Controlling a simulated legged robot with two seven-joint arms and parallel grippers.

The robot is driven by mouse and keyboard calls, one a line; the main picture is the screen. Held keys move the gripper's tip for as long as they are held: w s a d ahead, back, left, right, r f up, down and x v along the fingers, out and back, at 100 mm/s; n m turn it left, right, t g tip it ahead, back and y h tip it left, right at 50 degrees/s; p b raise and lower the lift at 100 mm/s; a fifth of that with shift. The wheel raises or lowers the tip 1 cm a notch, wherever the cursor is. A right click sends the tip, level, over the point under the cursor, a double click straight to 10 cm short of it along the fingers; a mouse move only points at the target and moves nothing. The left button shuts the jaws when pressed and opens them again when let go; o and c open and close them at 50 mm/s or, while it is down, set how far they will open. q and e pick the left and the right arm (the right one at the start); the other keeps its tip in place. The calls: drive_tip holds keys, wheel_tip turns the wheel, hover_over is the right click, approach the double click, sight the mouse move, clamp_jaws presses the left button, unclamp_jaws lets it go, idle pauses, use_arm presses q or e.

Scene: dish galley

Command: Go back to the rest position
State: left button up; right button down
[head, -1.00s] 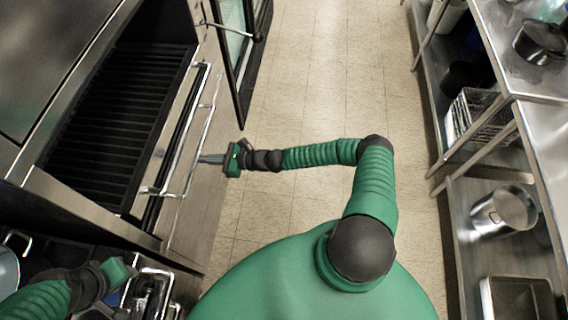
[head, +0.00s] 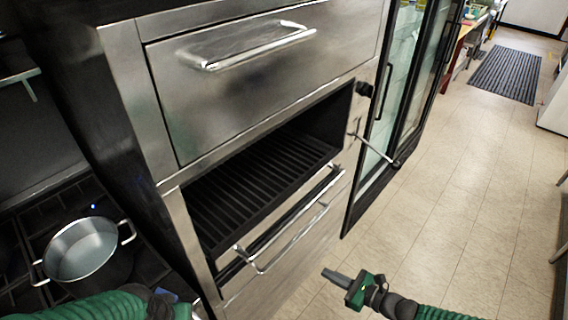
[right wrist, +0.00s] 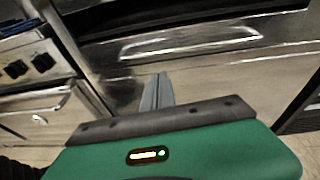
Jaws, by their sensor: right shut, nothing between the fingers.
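My right gripper (head: 336,279) is at the lower middle of the head view, in front of the oven's lower part and apart from it. Its fingers are together and empty; the shut fingers also show in the right wrist view (right wrist: 157,92), pointing toward the steel oven front. My left arm (head: 95,307) comes in at the bottom left of the head view, near the stove. The left gripper's fingers are not visible there.
A steel oven (head: 255,90) stands ahead, its ribbed dark compartment (head: 262,182) open. A pot (head: 82,250) sits on the stove at the left. A glass-door cabinet (head: 400,90) stands beyond the oven. The tiled floor (head: 455,190) at the right is clear.

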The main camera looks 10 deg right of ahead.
drive_tip(key=s+a+n+g+h, duration=0.3)
drive_tip(key=s+n+g, duration=0.8)
drive_tip(key=s+n, duration=0.25)
wheel_tip(320, 180, up, 16)
drive_tip(key=s+d+n+t+h, duration=0.1)
drive_tip(key=d+n+t+h, duration=0.1)
drive_tip(key=n+h, duration=0.5)
drive_tip(key=shift+s+n+t+h, duration=0.2)
drive_tip(key=shift+n+t+h, duration=0.2)
drive_tip(key=shift+n, duration=2.65)
drive_tip(key=shift+d, duration=0.3)
